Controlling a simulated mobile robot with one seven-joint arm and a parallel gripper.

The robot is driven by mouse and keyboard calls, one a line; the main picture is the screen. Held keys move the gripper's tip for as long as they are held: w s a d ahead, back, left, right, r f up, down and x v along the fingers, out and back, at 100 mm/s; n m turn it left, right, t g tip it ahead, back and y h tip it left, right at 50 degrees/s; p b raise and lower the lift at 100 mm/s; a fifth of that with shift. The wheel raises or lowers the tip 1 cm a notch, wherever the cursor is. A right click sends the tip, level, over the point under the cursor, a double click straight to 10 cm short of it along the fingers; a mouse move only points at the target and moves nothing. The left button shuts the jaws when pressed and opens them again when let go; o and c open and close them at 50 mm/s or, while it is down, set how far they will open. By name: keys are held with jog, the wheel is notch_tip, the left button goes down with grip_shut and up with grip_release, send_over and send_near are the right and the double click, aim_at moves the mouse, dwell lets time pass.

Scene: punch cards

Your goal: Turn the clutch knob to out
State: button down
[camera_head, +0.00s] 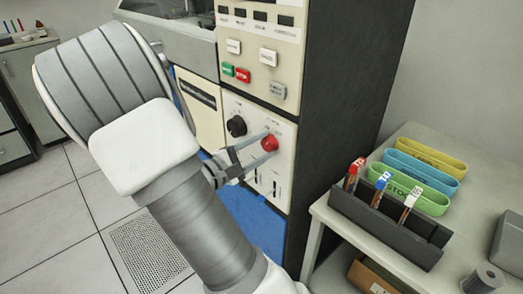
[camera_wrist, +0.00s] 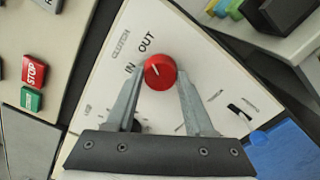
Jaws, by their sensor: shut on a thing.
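The red clutch knob (camera_head: 269,143) sits on the cream lower panel of the machine. In the wrist view the knob (camera_wrist: 161,73) has a short white pointer line on its face, aimed to the upper left, toward the printed IN and OUT labels. I cannot tell exactly which label it lines up with. The word CLUTCH is printed beyond them. My gripper (camera_head: 264,149) reaches the panel from the left. In the wrist view its two fingers (camera_wrist: 162,84) are on either side of the knob, shut on it.
A black knob (camera_head: 236,126) is left of the clutch knob, and slider slots (camera_head: 275,188) are below. Green and red STOP buttons (camera_head: 242,75) are above. At right, a table (camera_head: 335,215) holds a dark rack (camera_head: 380,228) and coloured trays (camera_head: 425,162).

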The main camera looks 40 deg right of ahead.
dwell(0.4)
jog(key=shift+c, duration=1.4)
grip_release()
jog(key=s+a+p, duration=0.1)
jog(key=a+p, duration=0.2)
jog(key=a, duration=1.4)
jog(key=shift+s+a, duration=0.15)
jog(key=shift+a, duration=0.05)
jog(key=shift+s, duration=0.1)
